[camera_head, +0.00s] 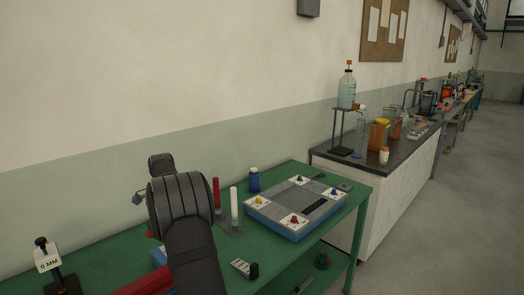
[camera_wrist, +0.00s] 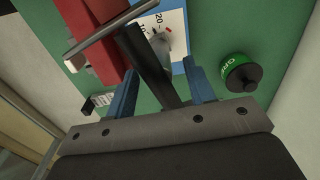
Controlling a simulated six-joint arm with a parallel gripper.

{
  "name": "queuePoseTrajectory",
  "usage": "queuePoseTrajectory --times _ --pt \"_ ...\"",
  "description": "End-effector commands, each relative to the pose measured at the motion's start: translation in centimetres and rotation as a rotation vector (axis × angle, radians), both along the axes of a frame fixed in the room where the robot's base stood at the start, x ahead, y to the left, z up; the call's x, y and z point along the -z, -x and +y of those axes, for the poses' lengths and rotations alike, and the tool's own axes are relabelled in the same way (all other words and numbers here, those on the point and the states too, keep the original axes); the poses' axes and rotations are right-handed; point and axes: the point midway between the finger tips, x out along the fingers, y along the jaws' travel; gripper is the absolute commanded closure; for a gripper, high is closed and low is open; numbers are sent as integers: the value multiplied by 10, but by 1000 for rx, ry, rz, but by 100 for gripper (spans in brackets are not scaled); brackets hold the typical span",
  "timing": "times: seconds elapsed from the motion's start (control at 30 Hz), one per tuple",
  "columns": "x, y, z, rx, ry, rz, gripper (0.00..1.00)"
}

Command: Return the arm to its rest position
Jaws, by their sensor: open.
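My gripper (camera_wrist: 163,78) shows in the wrist view as two blue fingers standing apart, with clear space between them on either side of a dark bar (camera_wrist: 150,65). It points down over the green bench (camera_wrist: 205,45). Nothing is seen gripped; I cannot tell how near the dark bar is to the fingers. In the head view my dark arm rises from the bottom, left of centre, over the bench; the fingers are hidden there.
Near the fingers are a red block (camera_wrist: 95,40), a white numbered scale (camera_wrist: 172,22) and a green-labelled black container (camera_wrist: 242,72). A blue-edged tray (camera_head: 295,232), a white cylinder (camera_head: 234,208) and a blue bottle (camera_head: 254,180) stand right of my arm. A "0 MM" stand (camera_head: 47,260) is left.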

Motion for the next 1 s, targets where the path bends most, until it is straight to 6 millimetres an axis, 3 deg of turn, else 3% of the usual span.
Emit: queuePoseTrajectory --times 0.23,0.63,0.83,1.0 --pt "22 0 0 0 0 0 51" --pt "24 0 0 0 -1 -1 51" --pt "8 -1 0 0 -2 -3 51" --pt "-23 -1 0 0 -2 -3 51"
